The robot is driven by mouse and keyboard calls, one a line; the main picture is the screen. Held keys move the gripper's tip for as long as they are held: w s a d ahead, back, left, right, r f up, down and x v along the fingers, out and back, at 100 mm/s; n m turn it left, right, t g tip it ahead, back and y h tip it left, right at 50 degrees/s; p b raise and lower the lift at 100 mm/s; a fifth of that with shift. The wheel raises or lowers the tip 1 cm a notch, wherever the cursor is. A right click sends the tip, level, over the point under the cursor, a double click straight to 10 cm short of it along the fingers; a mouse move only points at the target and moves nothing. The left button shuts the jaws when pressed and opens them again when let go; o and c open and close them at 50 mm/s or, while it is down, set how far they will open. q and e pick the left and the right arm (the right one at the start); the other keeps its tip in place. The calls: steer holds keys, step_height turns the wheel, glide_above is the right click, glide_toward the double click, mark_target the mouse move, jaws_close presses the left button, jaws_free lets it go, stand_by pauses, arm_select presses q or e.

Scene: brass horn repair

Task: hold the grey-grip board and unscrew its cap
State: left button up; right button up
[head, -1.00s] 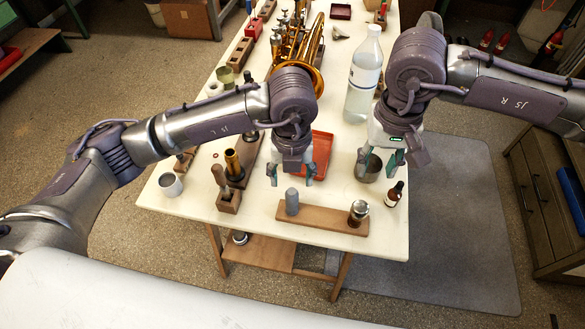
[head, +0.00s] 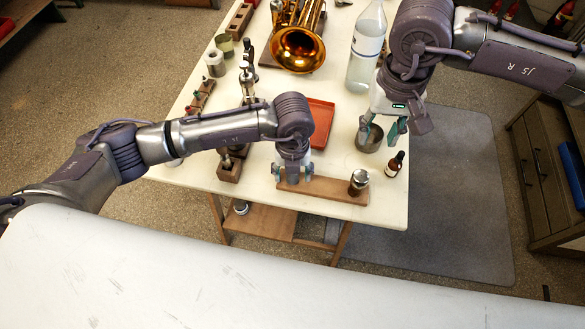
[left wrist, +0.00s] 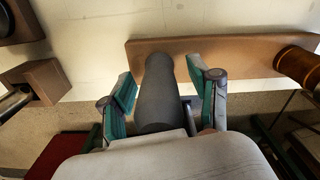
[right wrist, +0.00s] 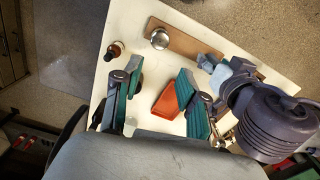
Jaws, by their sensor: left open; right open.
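The grey-grip board (head: 325,194) is a wooden plank lying near the table's front edge. Its upright grey grip (left wrist: 158,90) stands at the left end, hidden in the head view behind my left gripper (head: 292,176). In the left wrist view the grip is between my open left fingers, with a gap to the right finger. The cap (head: 359,178) is a shiny metal top on a brown post at the board's right end; it also shows in the right wrist view (right wrist: 160,38). My right gripper (head: 383,130) is open and empty, above and behind the cap.
A metal cup (head: 370,138) is beneath my right gripper, and a brown dropper bottle (head: 394,164) stands right of the cap. A red tray (head: 320,118) lies behind the board. A clear bottle (head: 366,50) and brass horn (head: 298,47) stand farther back. A wooden block (head: 229,172) is left.

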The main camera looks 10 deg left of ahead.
mark_target(361, 175)
arm_select(q)
steer(key=shift+c, duration=0.2)
jaws_close()
arm_select(e)
steer(key=o, duration=0.5)
steer(key=shift+o, duration=0.2)
step_height(361, 175, down, 15)
steer(key=m, duration=1.9)
steer(key=shift+f+m, duration=0.15)
steer(key=shift+m, duration=0.15)
